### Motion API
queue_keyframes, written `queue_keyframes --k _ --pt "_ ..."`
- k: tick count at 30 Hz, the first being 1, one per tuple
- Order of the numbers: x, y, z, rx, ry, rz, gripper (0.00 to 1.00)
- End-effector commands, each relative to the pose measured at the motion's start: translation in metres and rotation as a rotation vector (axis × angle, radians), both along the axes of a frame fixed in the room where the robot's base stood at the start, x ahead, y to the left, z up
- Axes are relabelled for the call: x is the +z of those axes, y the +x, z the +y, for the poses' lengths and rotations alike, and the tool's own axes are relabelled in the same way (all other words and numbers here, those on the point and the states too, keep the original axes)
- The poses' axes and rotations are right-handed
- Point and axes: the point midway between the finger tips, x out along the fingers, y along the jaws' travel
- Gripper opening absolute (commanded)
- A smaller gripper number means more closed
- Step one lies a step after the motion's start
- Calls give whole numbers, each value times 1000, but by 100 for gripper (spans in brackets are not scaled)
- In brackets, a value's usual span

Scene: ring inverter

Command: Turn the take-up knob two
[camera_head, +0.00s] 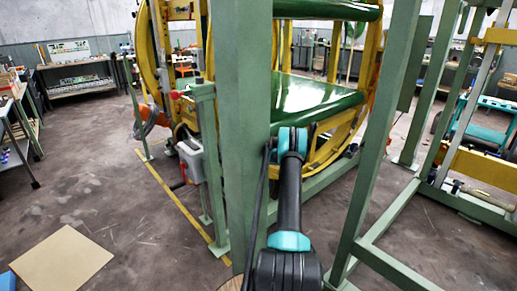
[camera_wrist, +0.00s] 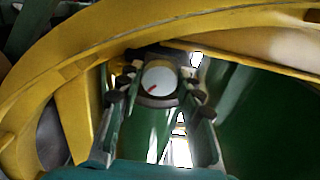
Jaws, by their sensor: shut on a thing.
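The take-up knob (camera_wrist: 160,76) shows in the wrist view as a round white face with a short red mark pointing to the lower left. My gripper (camera_wrist: 158,90) has one finger on each side of the knob and is shut on it. Dark finger pads sit at its left and right edges; the exact contact is hard to see. In the head view the knob and my gripper are hidden behind my arm and the green and yellow frame. Whether this is knob two cannot be read.
A yellow ring (camera_wrist: 60,60) curves close over my gripper. In the head view a green post (camera_head: 240,130) stands just left of my arm, and a green frame (camera_head: 375,150) stands to the right. A tan board (camera_head: 62,262) lies on the open floor at left.

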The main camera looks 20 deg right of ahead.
Motion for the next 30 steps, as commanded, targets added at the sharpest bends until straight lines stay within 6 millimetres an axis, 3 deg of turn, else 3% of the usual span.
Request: queue_keyframes --k 30 --pt "0 -1 -2 -3 905 329 7"
